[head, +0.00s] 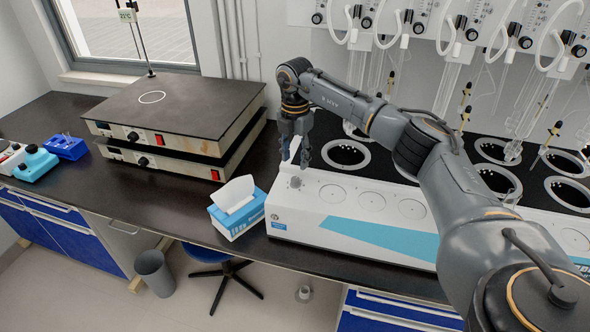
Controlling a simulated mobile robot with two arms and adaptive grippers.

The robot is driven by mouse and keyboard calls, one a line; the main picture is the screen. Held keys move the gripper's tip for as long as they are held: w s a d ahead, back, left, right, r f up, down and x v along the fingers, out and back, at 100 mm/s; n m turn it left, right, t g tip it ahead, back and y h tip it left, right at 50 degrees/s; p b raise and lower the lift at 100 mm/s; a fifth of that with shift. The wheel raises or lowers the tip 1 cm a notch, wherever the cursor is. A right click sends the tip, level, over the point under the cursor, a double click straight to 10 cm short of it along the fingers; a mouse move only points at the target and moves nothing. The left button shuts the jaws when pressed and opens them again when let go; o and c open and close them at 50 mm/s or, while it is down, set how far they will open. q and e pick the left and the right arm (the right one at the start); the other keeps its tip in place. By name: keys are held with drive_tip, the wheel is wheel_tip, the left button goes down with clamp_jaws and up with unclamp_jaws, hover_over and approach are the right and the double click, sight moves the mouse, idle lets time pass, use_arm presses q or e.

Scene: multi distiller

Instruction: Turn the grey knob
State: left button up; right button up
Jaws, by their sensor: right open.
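The white multi distiller (310,222) stands on the dark bench, with a row of round dials along its sloped top front. A small grey knob (295,183) shows at the left end of that row. My right gripper (295,161) points down just above and behind this knob in the picture, with its two fingers apart and nothing visible between them. Whether a fingertip touches the panel cannot be told. My left gripper is out of view.
A tissue box (236,212) stands just left of the distiller. Two stacked hot plates (180,110) with a thin upright rod are farther left. Glassware (455,90) and hoses hang behind the distiller's round openings (346,153). A blue rack (66,147) sits far left.

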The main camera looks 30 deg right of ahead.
wheel_tip(320, 180, up, 5)
drive_tip(key=shift+r, duration=0.15)
idle(0.5)
